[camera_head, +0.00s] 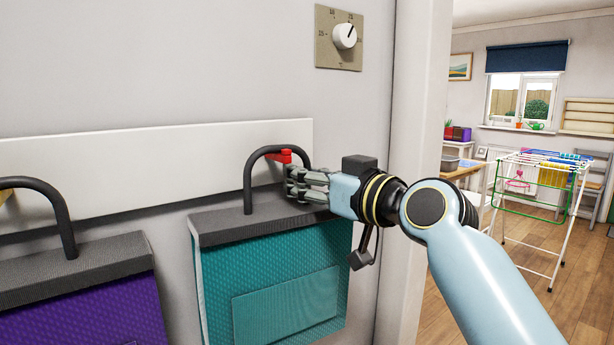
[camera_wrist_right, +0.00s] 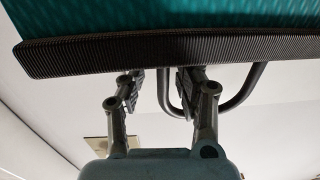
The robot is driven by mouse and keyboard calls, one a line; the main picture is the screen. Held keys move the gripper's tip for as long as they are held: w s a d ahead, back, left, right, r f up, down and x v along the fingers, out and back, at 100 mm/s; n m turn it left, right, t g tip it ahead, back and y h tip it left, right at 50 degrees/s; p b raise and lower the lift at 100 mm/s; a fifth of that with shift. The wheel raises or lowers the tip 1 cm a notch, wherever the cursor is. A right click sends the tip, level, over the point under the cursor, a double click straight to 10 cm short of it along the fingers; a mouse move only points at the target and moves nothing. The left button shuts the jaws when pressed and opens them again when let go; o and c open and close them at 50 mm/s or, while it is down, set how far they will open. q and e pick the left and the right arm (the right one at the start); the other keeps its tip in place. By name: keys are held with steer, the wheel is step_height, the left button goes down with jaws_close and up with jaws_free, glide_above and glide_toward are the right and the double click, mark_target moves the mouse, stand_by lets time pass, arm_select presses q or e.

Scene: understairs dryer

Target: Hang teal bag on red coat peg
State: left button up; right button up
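The teal bag (camera_head: 275,270), with a dark grey top band and stiff dark loop handle (camera_head: 248,180), is upright against the wall below a white board. The red coat peg (camera_head: 279,155) shows at the top of the handle's arch, and the arch appears to rest over it. My right gripper (camera_head: 300,183) is beside the handle's right limb, just above the band. In the right wrist view its two fingers (camera_wrist_right: 160,85) are apart, with the handle (camera_wrist_right: 245,92) close by and a limb showing between them. My left gripper is not in view.
A purple bag (camera_head: 85,312) with a similar handle hangs at the left, near a yellow peg (camera_head: 8,197). A dial plate (camera_head: 338,38) is on the wall above. A white wall edge (camera_head: 410,120) stands right of the teal bag. A drying rack (camera_head: 540,190) is in the room beyond.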

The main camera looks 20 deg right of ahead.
steer(key=v, duration=1.2)
steer(key=w+d+f+m+g+h+b, duration=0.1)
steer(key=d+f+m+g+h+b, duration=0.1)
steer(key=f, duration=1.1)
steer(key=d+f+m+g+h+b, duration=0.1)
steer(key=d+f+g+h+b, duration=0.15)
steer(key=f, duration=1.15)
steer(key=s+d+f+m+g+h+b, duration=0.1)
steer(key=s+d+f, duration=0.15)
steer(key=f, duration=0.75)
steer(key=s+d+f+g+b, duration=0.15)
steer(key=s+f, duration=0.25)
steer(key=f, duration=0.5)
steer(key=s+d+f+g+h+b, duration=0.15)
steer(key=s+f+g, duration=0.35)
steer(key=s+f, duration=1.45)
steer(key=s+f+g, duration=0.2)
steer(key=s+f, duration=0.3)
steer(key=s, duration=0.4)
steer(key=s+f+g, duration=0.1)
steer(key=s+f, duration=0.3)
steer(key=s, duration=0.6)
steer(key=shift+f+g+h, duration=0.4)
